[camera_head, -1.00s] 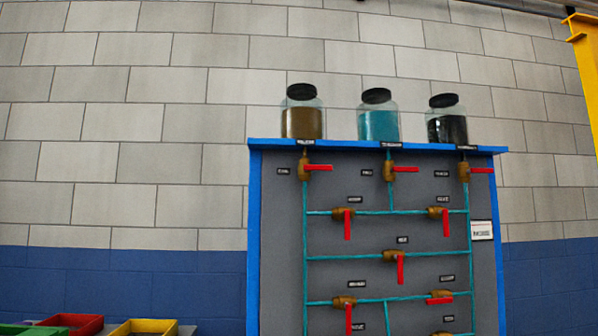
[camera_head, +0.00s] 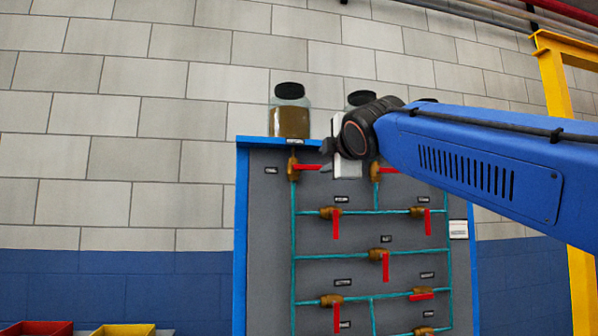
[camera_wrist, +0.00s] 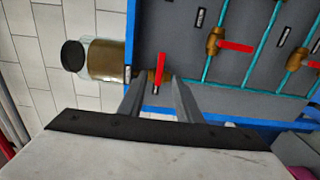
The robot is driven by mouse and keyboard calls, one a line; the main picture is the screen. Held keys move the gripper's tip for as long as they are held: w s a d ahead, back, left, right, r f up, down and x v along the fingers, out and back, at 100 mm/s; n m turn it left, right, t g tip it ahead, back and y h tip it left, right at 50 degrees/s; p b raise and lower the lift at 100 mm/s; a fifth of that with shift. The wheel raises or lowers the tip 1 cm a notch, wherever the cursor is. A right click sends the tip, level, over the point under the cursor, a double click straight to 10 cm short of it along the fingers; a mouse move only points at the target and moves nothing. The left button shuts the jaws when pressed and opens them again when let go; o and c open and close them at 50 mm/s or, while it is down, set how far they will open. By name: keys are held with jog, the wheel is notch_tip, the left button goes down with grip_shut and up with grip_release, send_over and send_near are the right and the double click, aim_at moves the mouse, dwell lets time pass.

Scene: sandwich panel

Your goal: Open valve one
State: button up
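The top-left valve (camera_head: 293,168) sits on the panel under the brown-filled jar; its red handle (camera_head: 309,167) points right, across the vertical pipe. Labels are too small to read, so I cannot tell which is valve one. My gripper (camera_head: 322,158) is at the right end of this handle, partly hidden by its own wrist. In the wrist view my gripper (camera_wrist: 158,82) is open, with its two fingers apart. The red handle (camera_wrist: 160,68) shows between and just beyond the fingertips; contact cannot be told.
The blue-framed panel (camera_head: 242,230) carries several more valves with red handles. The brown jar (camera_head: 289,122) stands on its top edge, close to my gripper. A second jar (camera_head: 361,98) is mostly hidden by my arm. A yellow post (camera_head: 557,90) stands at right; bins (camera_head: 124,330) are low left.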

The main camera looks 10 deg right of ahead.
aim_at(307, 168)
jog(key=w, duration=1.7)
jog(key=shift+d+f, duration=0.1)
jog(key=shift+f, duration=0.05)
jog(key=shift+s, duration=0.1)
grip_shut()
